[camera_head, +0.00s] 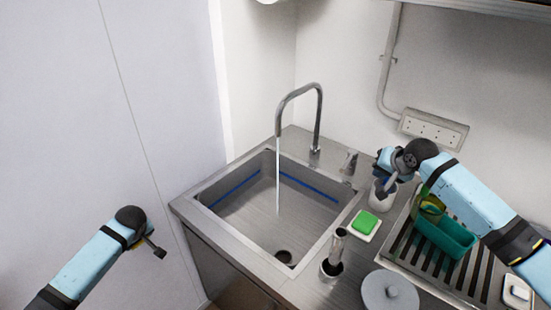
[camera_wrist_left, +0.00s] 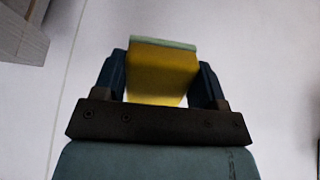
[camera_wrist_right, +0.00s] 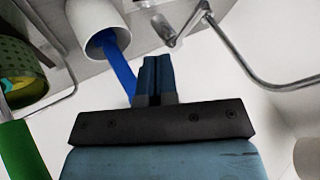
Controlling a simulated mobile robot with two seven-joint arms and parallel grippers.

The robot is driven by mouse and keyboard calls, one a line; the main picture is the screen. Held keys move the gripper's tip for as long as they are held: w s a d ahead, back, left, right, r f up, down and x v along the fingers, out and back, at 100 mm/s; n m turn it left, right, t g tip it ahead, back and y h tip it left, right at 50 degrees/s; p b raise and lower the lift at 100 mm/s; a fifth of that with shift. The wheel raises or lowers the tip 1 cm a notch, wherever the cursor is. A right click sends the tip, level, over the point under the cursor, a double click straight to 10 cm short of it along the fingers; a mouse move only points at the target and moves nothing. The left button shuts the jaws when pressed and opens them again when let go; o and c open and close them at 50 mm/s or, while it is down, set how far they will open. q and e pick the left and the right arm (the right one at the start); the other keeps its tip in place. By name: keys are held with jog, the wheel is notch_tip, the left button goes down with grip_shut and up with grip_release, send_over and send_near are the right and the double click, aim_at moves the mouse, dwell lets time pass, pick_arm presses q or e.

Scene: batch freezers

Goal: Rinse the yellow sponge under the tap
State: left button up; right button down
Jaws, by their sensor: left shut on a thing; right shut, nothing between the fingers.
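The yellow sponge (camera_wrist_left: 162,75) has a pale green layer on one face. My left gripper (camera_wrist_left: 160,85) is shut on it. In the head view my left gripper (camera_head: 157,250) hangs left of the sink and lower than its rim, and the sponge cannot be made out there. The tap (camera_head: 318,115) is a curved steel spout, and a thin stream of water (camera_head: 277,180) falls from it into the steel sink (camera_head: 235,205). My right gripper (camera_wrist_right: 152,78) is shut and empty, beside the tap lever (camera_head: 349,163), which also shows in the right wrist view (camera_wrist_right: 163,28).
A white cup (camera_wrist_right: 95,20) with a blue-handled tool (camera_wrist_right: 122,68) stands close to my right gripper. A green sponge (camera_head: 367,224) lies on a white dish. A metal cylinder (camera_head: 333,262), a grey lid (camera_head: 390,294) and a teal container (camera_head: 447,236) stand right of the sink.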

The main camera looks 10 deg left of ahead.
aim_at(342, 169)
pick_arm(q)
jog(key=shift+s+r, duration=0.15)
jog(key=shift+r, duration=0.05)
jog(key=shift+r+p, duration=0.15)
jog(key=shift+p, duration=0.2)
jog(key=shift+r+p, duration=0.4)
jog(key=shift+r, duration=0.05)
pick_arm(e)
jog(key=w+a+f, duration=0.6)
jog(key=shift+w+f, duration=0.15)
jog(key=shift+w, duration=0.25)
pick_arm(q)
jog(key=shift+r, duration=0.1)
jog(key=shift+r, duration=0.1)
pick_arm(e)
jog(key=shift+w+a, duration=0.25)
jog(key=shift+a, duration=0.7)
jog(key=shift+w+a, duration=0.2)
jog(key=shift+a, duration=0.7)
pick_arm(q)
jog(key=shift+d, duration=0.1)
pick_arm(e)
jog(key=shift+d, duration=0.1)
pick_arm(q)
jog(key=shift+r+p, duration=0.15)
jog(key=shift+p, duration=0.15)
